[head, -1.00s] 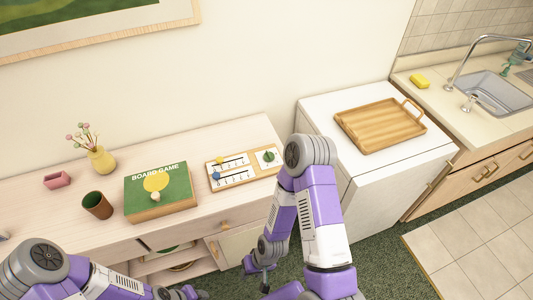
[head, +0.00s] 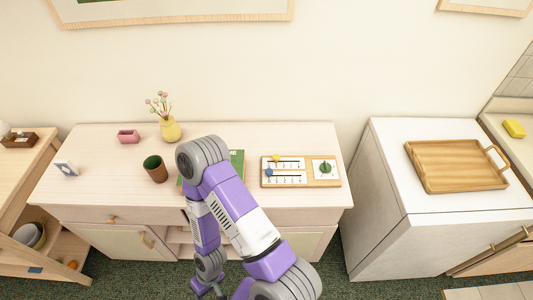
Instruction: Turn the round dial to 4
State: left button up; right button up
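The wooden board (head: 300,184) lies flat on the right part of the light wooden sideboard. Its round green dial (head: 325,168) sits on a white card at the board's right end; its numbers are too small to read. Two slider scales with a yellow knob (head: 276,158) and a blue knob (head: 269,172) fill the left part. My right arm stands in front of the sideboard, left of the board. Its gripper (head: 211,293) hangs low at the bottom edge, away from the dial, partly cut off. My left gripper is out of view.
A green board game box (head: 237,160) is mostly hidden behind my arm. A brown cup (head: 155,168), yellow vase (head: 170,129) and pink holder (head: 128,136) stand on the sideboard (head: 95,180). A white cabinet with a wooden tray (head: 455,178) stands to the right.

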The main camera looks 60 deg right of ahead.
aim_at(325, 168)
jog(key=u, duration=1.25)
jog(key=k, duration=1.15)
jog(key=z, duration=2.05)
